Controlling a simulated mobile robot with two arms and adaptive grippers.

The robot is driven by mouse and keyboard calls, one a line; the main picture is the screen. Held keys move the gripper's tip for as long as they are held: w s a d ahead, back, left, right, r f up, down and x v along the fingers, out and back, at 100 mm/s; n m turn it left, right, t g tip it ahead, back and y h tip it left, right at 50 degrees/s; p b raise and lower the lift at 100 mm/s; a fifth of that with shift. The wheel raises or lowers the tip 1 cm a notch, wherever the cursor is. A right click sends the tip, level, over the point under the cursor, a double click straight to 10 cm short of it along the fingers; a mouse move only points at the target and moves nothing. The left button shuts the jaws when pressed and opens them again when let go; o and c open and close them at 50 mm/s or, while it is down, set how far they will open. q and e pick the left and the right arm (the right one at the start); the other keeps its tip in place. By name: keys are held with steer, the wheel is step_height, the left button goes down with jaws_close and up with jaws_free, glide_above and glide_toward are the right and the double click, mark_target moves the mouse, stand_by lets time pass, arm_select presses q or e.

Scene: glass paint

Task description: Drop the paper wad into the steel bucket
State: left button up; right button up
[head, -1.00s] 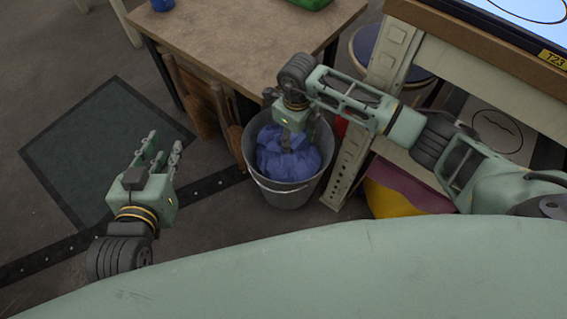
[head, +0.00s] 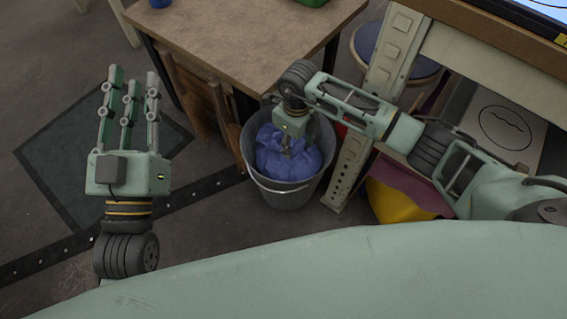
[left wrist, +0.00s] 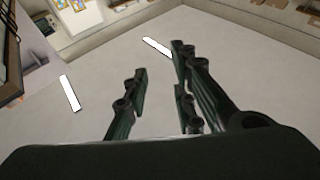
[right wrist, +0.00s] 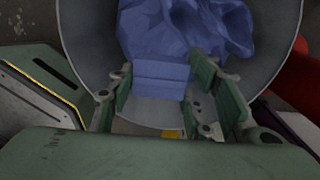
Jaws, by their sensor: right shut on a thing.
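The steel bucket (head: 284,194) stands on the floor beside the wooden table. Crumpled blue material, which I take to be the paper wad (head: 290,164), fills much of its mouth. My right gripper (head: 287,147) points down into the bucket and is shut on the wad. In the right wrist view a blue part of the wad (right wrist: 162,75) lies between the fingers, and the bucket's grey wall (right wrist: 272,60) curves around it. My left gripper (head: 130,88) is open and empty, left of the bucket, fingers raised. Its spread fingers also show in the left wrist view (left wrist: 160,72).
The wooden table (head: 235,40) rises behind the bucket, with a wooden chair (head: 205,100) at its left. A pale perforated post (head: 352,165) stands close on the right. A yellow and purple object (head: 400,195) lies beyond it.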

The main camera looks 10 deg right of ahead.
arm_select(q)
steer(key=shift+s+r+t, duration=0.35)
steer(key=shift+r+t, duration=0.1)
steer(key=shift+r, duration=0.25)
steer(key=shift+s+r+t, duration=0.3)
steer(key=shift+r+t, duration=0.15)
steer(key=shift+r, duration=0.25)
arm_select(e)
steer(key=shift+f, duration=0.4)
steer(key=o, duration=1.2)
